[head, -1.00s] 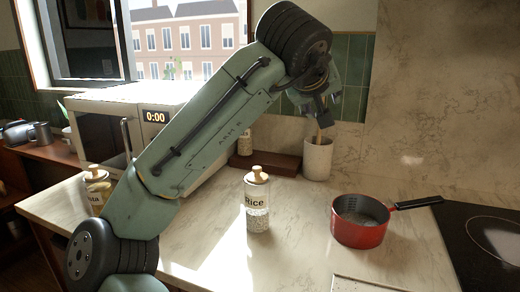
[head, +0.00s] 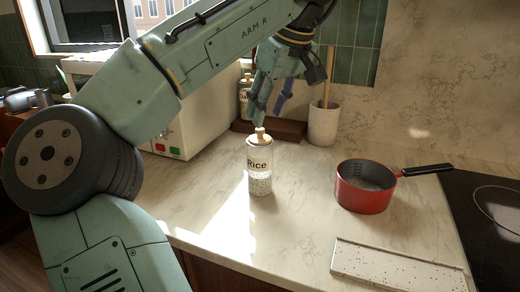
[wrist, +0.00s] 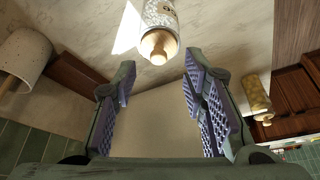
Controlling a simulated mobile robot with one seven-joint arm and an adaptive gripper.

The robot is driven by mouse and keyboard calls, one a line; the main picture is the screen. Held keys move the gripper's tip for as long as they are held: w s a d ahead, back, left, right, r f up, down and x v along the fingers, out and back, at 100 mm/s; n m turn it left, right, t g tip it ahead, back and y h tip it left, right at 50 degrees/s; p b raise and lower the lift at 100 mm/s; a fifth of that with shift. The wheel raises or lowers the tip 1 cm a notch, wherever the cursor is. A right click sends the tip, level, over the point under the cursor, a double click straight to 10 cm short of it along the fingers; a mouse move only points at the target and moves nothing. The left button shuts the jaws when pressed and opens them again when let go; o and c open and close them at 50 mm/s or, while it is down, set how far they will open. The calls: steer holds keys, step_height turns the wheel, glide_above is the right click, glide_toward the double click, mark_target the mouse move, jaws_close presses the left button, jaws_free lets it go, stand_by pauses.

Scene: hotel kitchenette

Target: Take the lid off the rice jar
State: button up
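The rice jar (head: 259,180) is a clear glass jar labelled "Rice", standing upright on the counter. Its wooden lid (head: 260,138), with a small round knob, is on top. In the wrist view the jar (wrist: 160,16) is at the top, with the lid (wrist: 158,46) pointing toward me. My gripper (head: 271,107) hangs just above and slightly right of the lid in the head view. In the wrist view my gripper (wrist: 158,88) has its purple-padded fingers wide apart with nothing between them. The lid lies beyond the fingertips, apart from them.
A red saucepan (head: 364,196) stands right of the jar, beside the hob (head: 490,215). A speckled board (head: 395,265) lies at the front. A utensil crock (head: 322,125) and another jar (head: 245,90) on a wooden stand (head: 285,130) are behind. Counter around the rice jar is clear.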

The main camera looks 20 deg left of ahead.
mark_target(262, 130)
steer(key=x, duration=0.4)
steer(key=shift+w+a, duration=0.25)
steer(key=shift+a, duration=0.1)
steer(key=shift+w+f, duration=0.1)
steer(key=shift+f, duration=0.4)
steer(key=shift+c, duration=0.4)
steer(key=c, duration=0.6)
steer(key=shift+a+r+p, duration=0.1)
steer(key=shift+p, duration=0.2)
